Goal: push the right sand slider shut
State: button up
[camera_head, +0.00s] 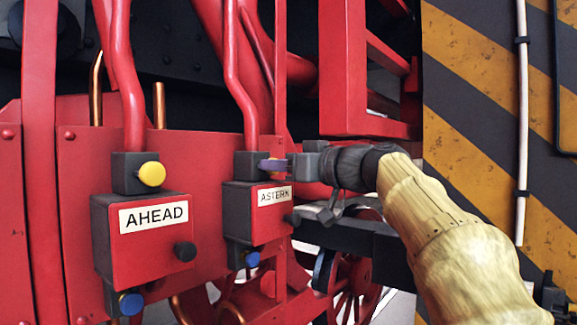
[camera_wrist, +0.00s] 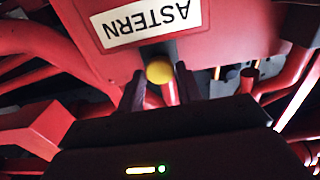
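The right sand box, labelled ASTERN (camera_head: 258,215), is a red box with dark blocks above and below it. Its round yellow knob (camera_wrist: 159,72) shows in the wrist view, below the ASTERN label (camera_wrist: 147,22), which appears upside down there. My gripper (camera_head: 270,165) reaches in from the right at the upper dark block and largely hides this knob in the head view. In the wrist view my gripper (camera_wrist: 160,75) has its two dark fingers apart, one on each side of the knob. I cannot tell whether they touch it. How far the slider stands out is unclear.
The left box, labelled AHEAD (camera_head: 150,240), has a yellow knob (camera_head: 152,174), a black knob (camera_head: 185,251) and a blue knob (camera_head: 131,303). Red pipes (camera_head: 236,75) rise above both boxes. A striped panel (camera_head: 470,130) stands at the right, behind my arm.

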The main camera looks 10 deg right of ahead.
jog(key=shift+o, duration=1.3)
jog(key=shift+w, duration=0.2)
jog(key=b+v, duration=0.6)
jog(key=v, duration=1.1)
jog(key=shift+d+f, duration=0.1)
